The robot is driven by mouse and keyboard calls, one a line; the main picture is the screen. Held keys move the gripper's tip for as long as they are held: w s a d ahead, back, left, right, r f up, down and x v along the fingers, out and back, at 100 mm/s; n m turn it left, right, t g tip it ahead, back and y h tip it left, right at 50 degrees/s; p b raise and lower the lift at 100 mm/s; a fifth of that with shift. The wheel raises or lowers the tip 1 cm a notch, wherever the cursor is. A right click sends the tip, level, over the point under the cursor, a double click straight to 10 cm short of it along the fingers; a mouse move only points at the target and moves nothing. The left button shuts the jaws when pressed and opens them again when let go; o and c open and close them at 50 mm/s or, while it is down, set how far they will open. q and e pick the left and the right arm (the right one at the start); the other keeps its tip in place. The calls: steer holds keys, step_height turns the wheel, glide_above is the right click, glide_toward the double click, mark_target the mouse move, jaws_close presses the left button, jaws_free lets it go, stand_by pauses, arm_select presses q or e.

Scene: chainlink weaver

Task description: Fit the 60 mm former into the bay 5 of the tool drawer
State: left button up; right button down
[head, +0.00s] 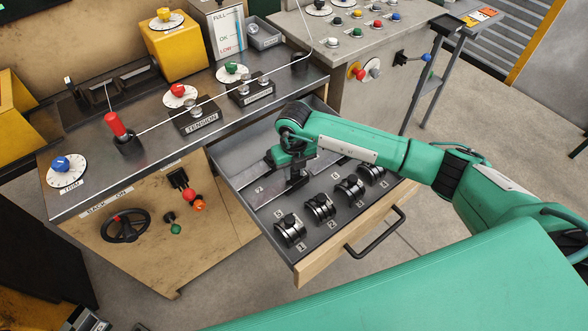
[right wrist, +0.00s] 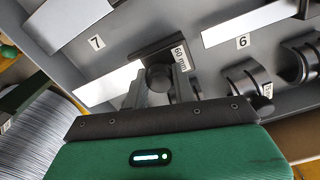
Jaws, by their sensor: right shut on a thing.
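In the right wrist view the fingers (right wrist: 161,84) stand on either side of the knob. The former is near the drawer floor; I cannot tell whether it touches. Labels 7 (right wrist: 97,42) and 6 (right wrist: 242,41) show beyond it. My left gripper is not in view.
Several dark formers, such as the nearest one (head: 290,230), stand in the drawer's front row near the wooden front (head: 330,250) and its handle (head: 377,233). Bright metal strips (right wrist: 245,22) lie on the drawer floor. The bench top (head: 150,137) with dials overhangs behind.

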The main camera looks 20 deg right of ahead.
steer(key=shift+f+b, duration=1)
steer(key=shift+b, duration=0.05)
stand_by(1.3)
stand_by(0.3)
steer(key=c, duration=1.1)
jaws_free()
steer(key=shift+o, duration=0.2)
steer(key=shift+r+p, duration=2.4)
steer(key=shift+r, duration=1.6)
